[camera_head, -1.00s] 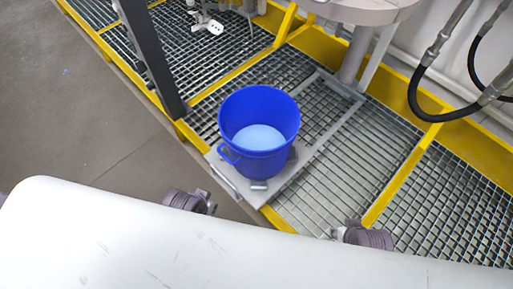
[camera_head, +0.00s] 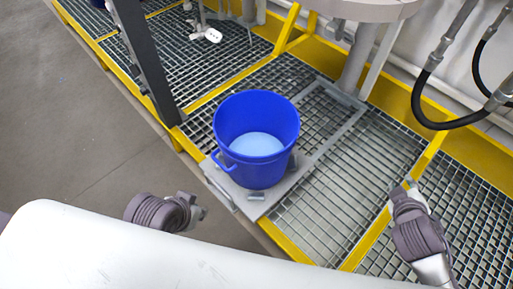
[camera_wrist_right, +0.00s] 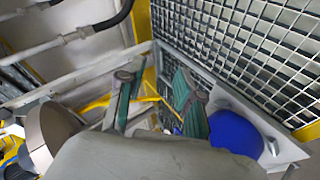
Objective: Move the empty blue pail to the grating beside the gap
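The blue pail (camera_head: 256,172) stands upright in the middle of the head view. It rests on a grey plate (camera_head: 254,208) at the grating's front edge. A paler blue disc shows inside; I cannot tell if it is the bare bottom or contents. The grating (camera_head: 345,180) lies right of the pail. I cannot make out a clear gap. My right gripper (camera_head: 402,190) is over the grating, right of the pail and apart from it. In the right wrist view, its green-padded fingers (camera_wrist_right: 157,92) are apart and empty. My left gripper (camera_head: 195,210) is at the pail's front left, apart from it; its fingers are unclear.
Yellow beams (camera_head: 390,222) divide the grating panels. A dark post (camera_head: 146,62) stands left of the pail, a grey column (camera_head: 358,55) behind it. A black hose (camera_head: 420,100) hangs at the right. Concrete floor (camera_head: 75,120) is clear.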

